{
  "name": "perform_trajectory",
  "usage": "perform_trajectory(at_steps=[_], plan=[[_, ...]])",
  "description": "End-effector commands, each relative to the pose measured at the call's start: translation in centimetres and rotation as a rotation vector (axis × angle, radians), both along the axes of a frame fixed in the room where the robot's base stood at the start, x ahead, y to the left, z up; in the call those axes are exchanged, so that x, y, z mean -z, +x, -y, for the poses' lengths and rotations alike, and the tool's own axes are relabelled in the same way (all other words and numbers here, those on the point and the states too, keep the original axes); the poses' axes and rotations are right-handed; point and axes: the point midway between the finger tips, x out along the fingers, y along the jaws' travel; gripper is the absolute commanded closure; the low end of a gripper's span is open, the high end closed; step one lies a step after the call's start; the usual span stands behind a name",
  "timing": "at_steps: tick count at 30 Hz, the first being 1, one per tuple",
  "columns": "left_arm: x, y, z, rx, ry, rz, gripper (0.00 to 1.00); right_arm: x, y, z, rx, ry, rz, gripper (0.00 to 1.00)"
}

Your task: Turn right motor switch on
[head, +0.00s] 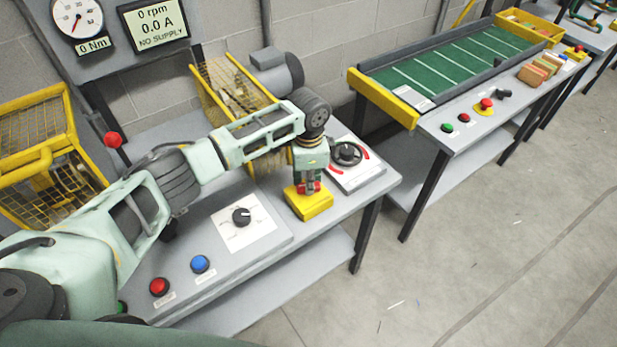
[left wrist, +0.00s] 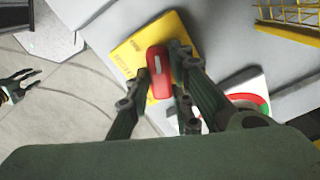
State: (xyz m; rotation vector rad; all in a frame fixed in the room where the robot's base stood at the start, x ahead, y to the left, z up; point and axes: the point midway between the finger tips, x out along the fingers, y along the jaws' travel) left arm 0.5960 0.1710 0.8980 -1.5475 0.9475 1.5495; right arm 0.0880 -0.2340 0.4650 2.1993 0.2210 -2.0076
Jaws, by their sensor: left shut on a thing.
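A yellow switch box (head: 309,204) sits at the front right corner of the grey bench. A red switch handle (left wrist: 159,73) with a pale stripe stands on its yellow plate (left wrist: 140,52). My left gripper (head: 309,187) points down over the box and is shut on the red handle; its fingers (left wrist: 157,92) lie on both sides of it. Which way the handle is turned is hard to tell. A gripper (left wrist: 18,86), my right one, shows at the left edge of the left wrist view with its fingers apart and empty.
A black knob (head: 347,153) with red arcs is close behind the box. A dial (head: 241,216), a blue button (head: 200,263) and a red button (head: 159,286) are to the left. The display (head: 159,24) reads 0 rpm, NO SUPPLY. Floor (head: 470,220) is free at right.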

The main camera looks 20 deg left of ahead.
Motion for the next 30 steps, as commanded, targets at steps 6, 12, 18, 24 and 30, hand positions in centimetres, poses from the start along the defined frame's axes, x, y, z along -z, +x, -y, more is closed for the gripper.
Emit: perform_trajectory(at_steps=[6, 12, 18, 24, 30], plan=[[-0.2, 0.0, 0.1, 0.205, -0.002, 0.002, 1.00, -0.9, 0.0, 0.2, -0.001, -0.002, 0.000, 0.61], [-0.2, 0.1, 0.1, 0.394, -0.002, 0.002, 1.00, -1.3, 0.0, 0.2, -0.001, -0.003, 0.001, 0.61], [-0.2, 0.1, 0.1, 0.584, -0.002, 0.003, 1.00, -1.6, 0.0, 0.2, -0.001, -0.003, 0.001, 0.61], [-0.1, 0.1, 0.1, 0.770, -0.001, 0.003, 1.00, -1.6, 0.0, 0.2, -0.001, -0.002, 0.000, 0.61], [-0.1, 0.1, 0.1, 0.931, -0.002, 0.005, 1.00, -1.6, 0.1, 0.2, -0.001, -0.002, 0.000, 0.61]])
